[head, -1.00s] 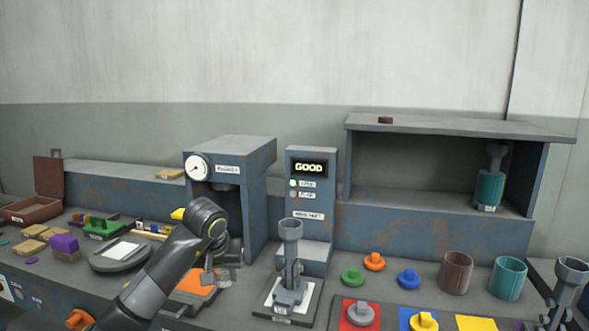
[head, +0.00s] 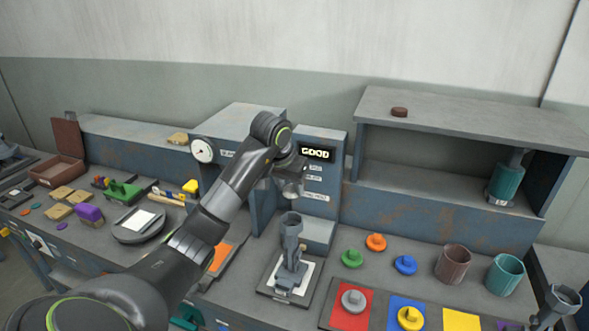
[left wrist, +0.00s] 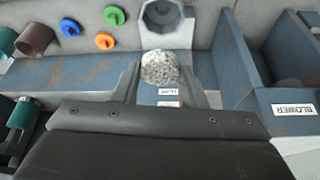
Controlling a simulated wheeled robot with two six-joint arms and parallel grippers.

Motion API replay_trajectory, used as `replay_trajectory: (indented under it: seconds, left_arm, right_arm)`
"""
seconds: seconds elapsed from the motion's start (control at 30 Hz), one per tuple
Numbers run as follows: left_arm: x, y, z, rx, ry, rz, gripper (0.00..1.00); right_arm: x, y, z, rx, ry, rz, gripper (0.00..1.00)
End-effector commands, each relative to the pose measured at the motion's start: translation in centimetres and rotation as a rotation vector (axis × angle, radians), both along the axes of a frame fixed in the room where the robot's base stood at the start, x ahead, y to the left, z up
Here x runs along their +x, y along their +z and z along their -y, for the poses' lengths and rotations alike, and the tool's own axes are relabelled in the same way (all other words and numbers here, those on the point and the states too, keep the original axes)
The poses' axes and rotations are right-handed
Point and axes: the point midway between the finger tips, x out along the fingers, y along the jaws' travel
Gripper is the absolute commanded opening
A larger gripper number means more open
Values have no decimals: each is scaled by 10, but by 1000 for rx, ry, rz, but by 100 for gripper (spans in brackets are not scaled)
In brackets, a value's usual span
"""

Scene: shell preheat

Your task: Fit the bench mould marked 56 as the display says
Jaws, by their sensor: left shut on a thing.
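The display (head: 316,154) on the blue-grey post reads GOOD. The plate's front label is too small to read, so I cannot tell which mould is marked 56. My left gripper (head: 288,180) is raised in front of the display post, above and behind the funnel. It is shut on a speckled grey-white load (left wrist: 160,68), whose holder is mostly hidden. The funnel mouth also shows in the left wrist view (left wrist: 162,14). My right gripper is not in view.
A machine with a gauge (head: 202,151) stands left of the display. A shelf (head: 470,115) holding a teal cylinder (head: 506,183) is at right. Green (head: 352,258), orange (head: 376,242) and blue (head: 405,265) knobs, plus brown (head: 453,263) and teal (head: 505,274) cups, stand right of the mould.

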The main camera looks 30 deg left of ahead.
Motion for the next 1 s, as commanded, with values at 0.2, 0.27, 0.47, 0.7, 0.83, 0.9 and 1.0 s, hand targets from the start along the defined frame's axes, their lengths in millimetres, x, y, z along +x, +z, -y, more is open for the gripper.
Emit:
replay_trajectory:
  seconds: [0.2,0.27,0.47,0.7,0.83,0.9,1.0]
  left_arm:
    - [0,-5,1,0,-2,0,17]
    - [0,-8,1,0,-2,-1,17]
    - [0,-22,1,-2,-2,-3,17]
    - [0,-41,1,-1,-1,-2,17]
    - [0,-52,0,-1,-1,-2,17]
    - [0,-59,0,0,-2,0,17]
    - [0,-65,0,0,-2,0,17]
  right_arm:
    - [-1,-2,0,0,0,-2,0]
    - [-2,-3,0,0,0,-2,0]
    - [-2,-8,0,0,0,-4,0]
    - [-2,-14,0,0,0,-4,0]
    - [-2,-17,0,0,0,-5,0]
    - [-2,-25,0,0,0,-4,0]
    - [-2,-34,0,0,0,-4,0]
